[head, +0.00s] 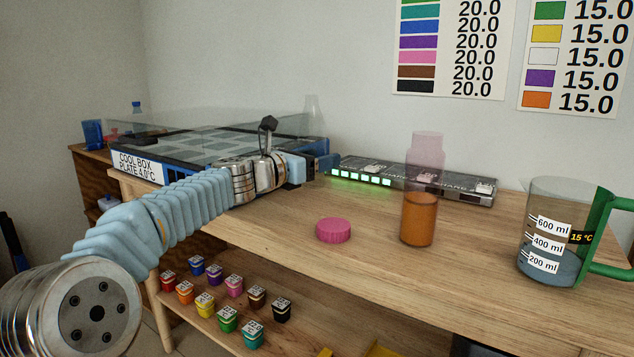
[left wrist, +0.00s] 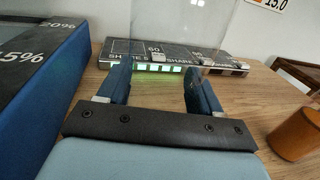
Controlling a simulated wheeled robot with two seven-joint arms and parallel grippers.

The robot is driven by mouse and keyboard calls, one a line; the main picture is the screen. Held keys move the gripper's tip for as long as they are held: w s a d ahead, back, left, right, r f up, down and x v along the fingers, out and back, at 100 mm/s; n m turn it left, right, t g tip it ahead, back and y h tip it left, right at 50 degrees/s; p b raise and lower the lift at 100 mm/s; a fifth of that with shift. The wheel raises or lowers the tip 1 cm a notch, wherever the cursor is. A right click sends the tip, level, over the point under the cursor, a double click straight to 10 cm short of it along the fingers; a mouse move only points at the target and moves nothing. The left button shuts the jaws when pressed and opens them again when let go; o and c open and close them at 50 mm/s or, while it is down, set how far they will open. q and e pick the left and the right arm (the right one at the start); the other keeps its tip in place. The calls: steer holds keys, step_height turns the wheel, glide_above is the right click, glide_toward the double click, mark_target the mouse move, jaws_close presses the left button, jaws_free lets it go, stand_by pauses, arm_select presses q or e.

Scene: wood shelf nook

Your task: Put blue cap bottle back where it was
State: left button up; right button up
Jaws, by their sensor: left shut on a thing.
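A small bottle with a blue cap (head: 136,108) stands at the far left, behind the cool box; its lower part is hidden. My left gripper (head: 328,162) reaches past the cool box's right end, above the bench near the shaker. In the left wrist view its two fingers (left wrist: 155,92) are shut on a clear see-through thing (left wrist: 180,30), which stands up between them; its top is cut off and I cannot tell what it is. My right gripper is not in view.
A cool box (head: 140,168) stands at the left. A shaker (head: 465,190) with green lights lies at the back. A pink cap (head: 333,230), a tall bottle with orange liquid (head: 419,218) and a green-handled beaker (head: 550,240) stand on the bench. Several small coloured pots (head: 228,319) sit on the lower shelf.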

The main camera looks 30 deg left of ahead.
arm_select(q)
steer(key=shift+w+a+f+b, duration=0.15)
steer(key=shift+f+b, duration=0.35)
steer(key=shift+f, duration=0.5)
steer(key=shift+w+a+f+b, duration=0.15)
steer(key=shift+f+b, duration=0.3)
steer(key=shift+f, duration=0.5)
steer(key=shift+d, duration=0.1)
steer(key=shift+f, duration=0.15)
steer(key=o, duration=1.5)
steer(key=shift+s, duration=0.2)
steer(key=v, duration=1.1)
steer(key=shift+s+b, duration=0.25)
steer(key=shift+b, duration=0.1)
